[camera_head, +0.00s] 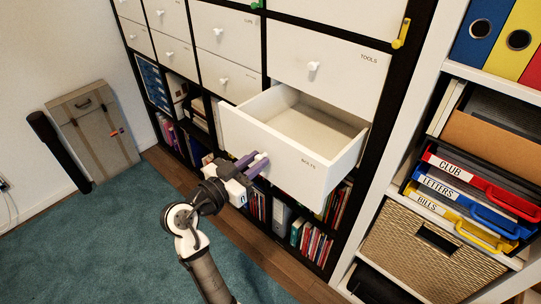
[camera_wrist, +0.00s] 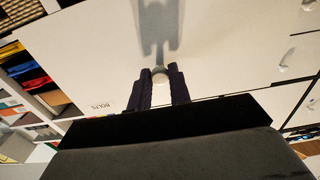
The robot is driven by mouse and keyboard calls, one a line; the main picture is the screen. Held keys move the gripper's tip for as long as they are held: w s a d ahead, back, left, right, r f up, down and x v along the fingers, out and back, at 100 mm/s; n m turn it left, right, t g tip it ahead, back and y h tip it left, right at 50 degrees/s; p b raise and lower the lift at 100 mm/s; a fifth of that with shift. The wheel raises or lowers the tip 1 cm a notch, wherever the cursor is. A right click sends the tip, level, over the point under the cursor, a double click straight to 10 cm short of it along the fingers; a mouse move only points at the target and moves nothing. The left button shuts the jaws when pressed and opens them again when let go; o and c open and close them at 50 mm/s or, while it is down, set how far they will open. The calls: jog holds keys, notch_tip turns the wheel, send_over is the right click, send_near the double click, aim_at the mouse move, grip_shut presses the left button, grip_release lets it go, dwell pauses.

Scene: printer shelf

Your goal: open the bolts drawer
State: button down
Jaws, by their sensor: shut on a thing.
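My gripper (camera_head: 256,164) is shut on the drawer's round white knob at the middle of the front. In the wrist view the dark fingers (camera_wrist: 160,88) stand on both sides of the knob (camera_wrist: 160,76), and the BOLTS label shows to the left. The knob is partly hidden by the fingers in the head view.
The closed tools drawer (camera_head: 335,75) is directly above. Books (camera_head: 310,240) fill the cubbies below. To the right, a white shelf holds letter trays (camera_head: 470,200) and a woven basket (camera_head: 425,250). A suitcase (camera_head: 95,130) stands at left. The teal carpet (camera_head: 110,235) is clear.

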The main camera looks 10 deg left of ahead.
jog(key=shift+v, duration=1.4)
jog(key=c, duration=1.3)
grip_release()
jog(key=b+v, duration=0.2)
jog(key=v, duration=1.2)
jog(key=shift+w+r, duration=0.1)
